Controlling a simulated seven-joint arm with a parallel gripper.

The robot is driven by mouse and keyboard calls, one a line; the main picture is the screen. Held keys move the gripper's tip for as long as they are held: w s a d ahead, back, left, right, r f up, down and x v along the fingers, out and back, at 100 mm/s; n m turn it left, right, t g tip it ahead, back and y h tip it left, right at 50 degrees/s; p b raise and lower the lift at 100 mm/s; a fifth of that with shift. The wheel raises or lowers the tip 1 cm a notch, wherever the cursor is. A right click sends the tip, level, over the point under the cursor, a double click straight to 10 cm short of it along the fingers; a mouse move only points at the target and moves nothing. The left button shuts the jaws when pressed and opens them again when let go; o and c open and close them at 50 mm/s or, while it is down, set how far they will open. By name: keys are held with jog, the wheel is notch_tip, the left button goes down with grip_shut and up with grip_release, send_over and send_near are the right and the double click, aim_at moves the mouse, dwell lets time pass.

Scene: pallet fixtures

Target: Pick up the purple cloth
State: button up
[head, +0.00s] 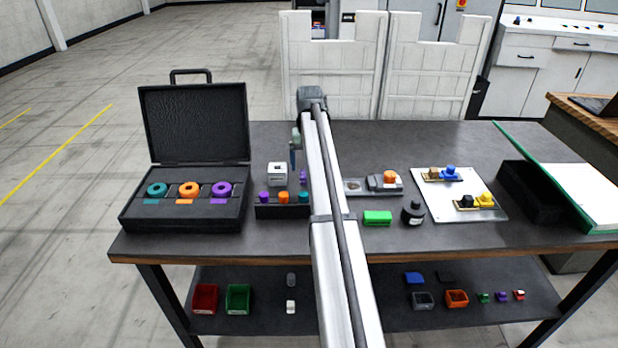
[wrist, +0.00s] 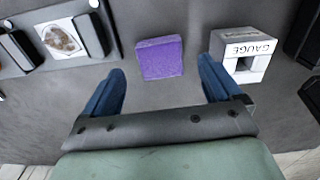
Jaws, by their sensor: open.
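The purple cloth (wrist: 160,57) is a small flat square lying on the dark table top. In the wrist view it shows between and just ahead of the tips of my gripper (wrist: 161,70), whose two blue fingers are spread apart with nothing between them. In the head view my gripper (head: 293,160) points down above the table, and only a bit of the cloth (head: 303,176) shows beside my arm, which hides the rest. I cannot tell how high the fingertips are above the cloth.
A white gauge block (head: 277,174) stands close beside the cloth; it is near one finger in the wrist view (wrist: 243,55). A rack (head: 281,211) with coloured pegs is in front. An open black case (head: 185,213) is at left.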

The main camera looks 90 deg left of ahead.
notch_tip(320, 180, down, 4)
jog(key=shift+a+f, duration=0.15)
jog(key=c, duration=1.1)
jog(key=shift+c, duration=0.2)
